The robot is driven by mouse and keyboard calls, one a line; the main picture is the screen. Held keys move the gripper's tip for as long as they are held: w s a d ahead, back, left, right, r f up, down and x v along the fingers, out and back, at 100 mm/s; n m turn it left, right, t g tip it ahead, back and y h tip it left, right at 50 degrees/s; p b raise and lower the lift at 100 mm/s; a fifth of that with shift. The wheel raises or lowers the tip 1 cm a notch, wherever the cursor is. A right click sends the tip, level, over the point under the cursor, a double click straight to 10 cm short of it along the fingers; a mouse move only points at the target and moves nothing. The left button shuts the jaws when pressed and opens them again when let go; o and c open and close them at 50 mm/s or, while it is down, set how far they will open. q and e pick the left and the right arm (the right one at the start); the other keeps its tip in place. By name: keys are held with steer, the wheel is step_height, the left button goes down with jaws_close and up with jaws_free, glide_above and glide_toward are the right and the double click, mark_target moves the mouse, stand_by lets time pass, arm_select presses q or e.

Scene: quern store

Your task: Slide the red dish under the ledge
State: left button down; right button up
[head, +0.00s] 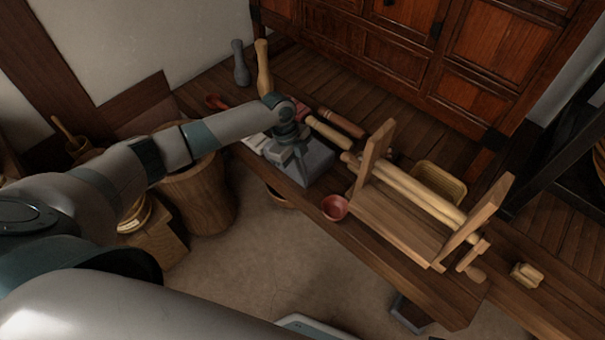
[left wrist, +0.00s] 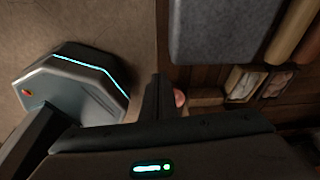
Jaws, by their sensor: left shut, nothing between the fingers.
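The small round red dish (head: 335,207) sits on the dark wooden bench, near its front edge, in the head view. It is just left of a wooden frame with a long roller. My left gripper (head: 301,170) is shut and empty, pointing down over the grey block (head: 318,158), to the upper left of the dish and apart from it. In the left wrist view its dark fingers (left wrist: 158,96) show beside a small pinkish round thing (left wrist: 180,98) that I cannot identify. I cannot tell which part is the ledge. My right gripper is not in view.
The wooden frame (head: 398,225) stands right of the dish, with a yellow basket (head: 438,184) behind it. Rolling pins (head: 335,123) lie behind the block. A red ladle (head: 215,102) and a grey pestle (head: 240,65) are at the back left. Open floor (head: 285,260) lies before the bench.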

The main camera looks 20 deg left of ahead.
mark_target(335, 216)
arm_select(q)
steer(key=x, duration=0.7)
steer(key=shift+f, duration=0.2)
steer(key=d, duration=0.3)
steer(key=shift+s, duration=0.35)
steer(key=shift+s+d+f, duration=0.1)
steer(key=shift+s+d, duration=0.05)
steer(key=shift+d, duration=0.4)
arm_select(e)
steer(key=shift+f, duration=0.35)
